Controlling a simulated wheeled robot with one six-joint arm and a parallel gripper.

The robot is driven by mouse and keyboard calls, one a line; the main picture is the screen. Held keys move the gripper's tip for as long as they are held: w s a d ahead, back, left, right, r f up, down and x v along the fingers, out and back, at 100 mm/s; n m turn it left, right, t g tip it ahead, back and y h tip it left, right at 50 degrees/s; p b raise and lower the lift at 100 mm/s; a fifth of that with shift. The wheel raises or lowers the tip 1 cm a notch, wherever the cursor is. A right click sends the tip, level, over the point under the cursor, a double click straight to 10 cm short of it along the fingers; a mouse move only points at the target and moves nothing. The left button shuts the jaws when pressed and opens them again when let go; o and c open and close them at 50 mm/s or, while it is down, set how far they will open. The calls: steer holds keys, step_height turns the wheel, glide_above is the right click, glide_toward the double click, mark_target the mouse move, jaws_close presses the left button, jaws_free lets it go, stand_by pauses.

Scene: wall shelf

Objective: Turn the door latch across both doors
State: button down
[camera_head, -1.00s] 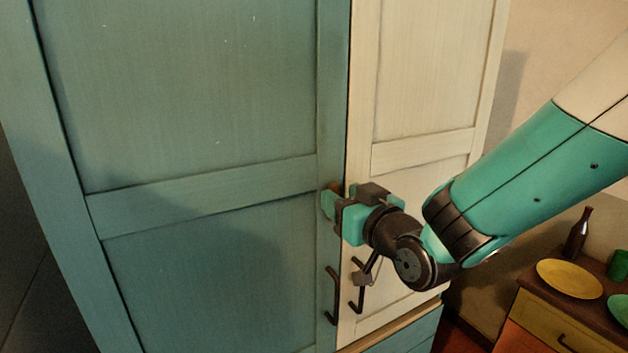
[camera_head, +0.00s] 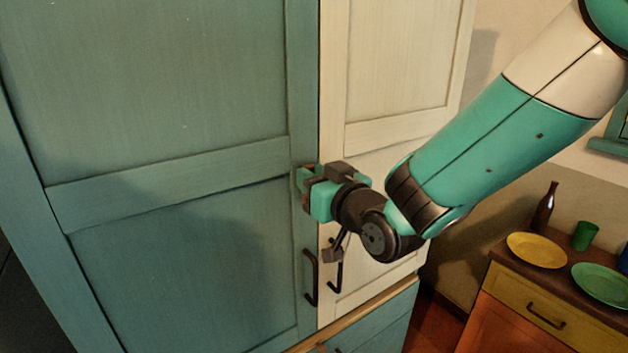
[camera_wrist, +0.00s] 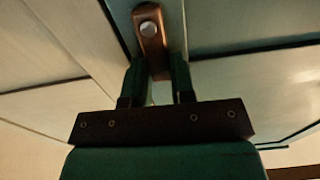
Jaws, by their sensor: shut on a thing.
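The door latch (camera_wrist: 152,45) is a small brown bar with a silver pivot screw, seen in the wrist view. It lies on the teal door (camera_head: 170,165), beside the seam with the cream door (camera_head: 390,90) and roughly along it. My gripper (camera_wrist: 157,82) is shut on the latch, with one finger on each side of its lower end in that view. In the head view my gripper (camera_head: 307,185) is at the seam, above the door handles, and hides most of the latch. Both doors look shut.
Two dark bar handles (camera_head: 311,278) stand just below my gripper, one on each door. A teal drawer (camera_head: 370,325) is under the doors. At the right, a low cabinet (camera_head: 540,300) holds a yellow plate (camera_head: 536,250), a green plate (camera_head: 603,284), a bottle and a green cup.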

steer(key=shift+w+d+f+m+b, duration=0.4)
steer(key=shift+d+f+m+b, duration=0.25)
steer(key=shift+m+b, duration=1.8)
steer(key=shift+w+d+f+m+b, duration=0.5)
steer(key=shift+m+b, duration=1.4)
steer(key=shift+m, duration=1.05)
steer(key=shift+w+d+f+m+b, duration=0.3)
steer(key=shift+d+f+m+b, duration=0.4)
steer(key=shift+m+b, duration=1.75)
steer(key=shift+a+m+p, duration=0.1)
steer(key=shift+m+p, duration=0.2)
steer(key=shift+m, duration=0.05)
steer(key=c, duration=1)
jaws_free()
steer(key=shift+o, duration=0.2)
steer(key=shift+s+f, duration=0.1)
steer(key=b+v, duration=0.5)
steer(key=v, duration=1.2)
steer(key=shift+b, duration=0.35)
